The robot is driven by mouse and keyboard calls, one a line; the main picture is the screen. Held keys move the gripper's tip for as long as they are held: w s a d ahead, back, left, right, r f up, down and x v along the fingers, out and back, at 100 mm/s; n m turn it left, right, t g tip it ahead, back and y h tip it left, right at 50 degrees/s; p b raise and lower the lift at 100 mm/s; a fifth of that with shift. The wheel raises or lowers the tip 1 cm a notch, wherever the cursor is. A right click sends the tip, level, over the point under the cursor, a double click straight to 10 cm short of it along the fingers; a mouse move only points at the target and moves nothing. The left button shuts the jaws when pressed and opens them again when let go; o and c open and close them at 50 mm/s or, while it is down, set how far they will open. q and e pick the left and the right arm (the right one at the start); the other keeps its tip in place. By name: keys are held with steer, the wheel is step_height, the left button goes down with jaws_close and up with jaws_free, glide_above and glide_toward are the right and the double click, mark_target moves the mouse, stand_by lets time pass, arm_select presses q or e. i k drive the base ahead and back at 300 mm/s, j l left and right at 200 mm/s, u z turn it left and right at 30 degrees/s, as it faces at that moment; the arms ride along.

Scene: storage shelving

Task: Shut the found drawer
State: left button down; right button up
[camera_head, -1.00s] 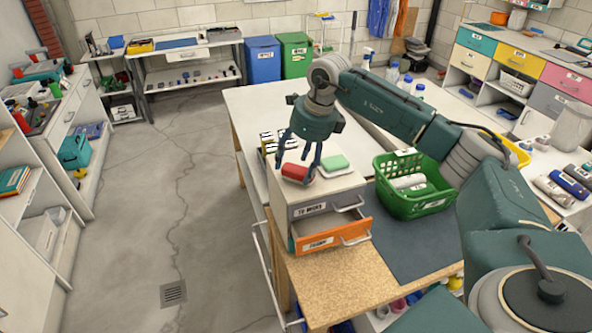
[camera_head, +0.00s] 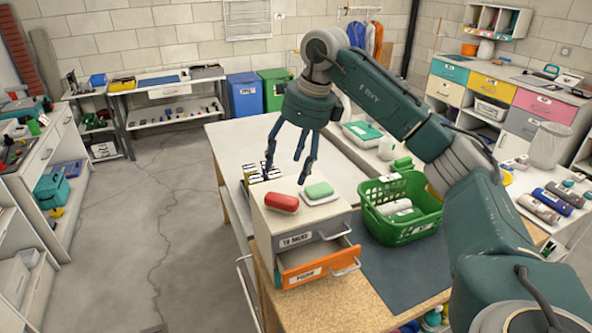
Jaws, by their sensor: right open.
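The orange drawer (camera_head: 318,270), whose label seems to read "FOUND", is the lower drawer of a small white-topped cabinet (camera_head: 318,212) on the workbench. It stands partly pulled out, with its metal handle (camera_head: 344,270) facing front right. A grey drawer (camera_head: 312,238) with its own handle sits above it. A red item (camera_head: 282,202) and a green-and-white item (camera_head: 317,192) lie on the cabinet top. My right gripper (camera_head: 288,178) is open and empty, its fingers pointing down above the back of the cabinet. My left gripper is not in view.
A green basket (camera_head: 400,226) holding white items stands right of the cabinet on a dark mat (camera_head: 400,278). Small yellow-and-black items (camera_head: 262,172) stand behind the cabinet. Open floor (camera_head: 185,210) lies to the left.

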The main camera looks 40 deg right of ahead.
mark_target(310, 247)
steer(key=z, duration=1.3)
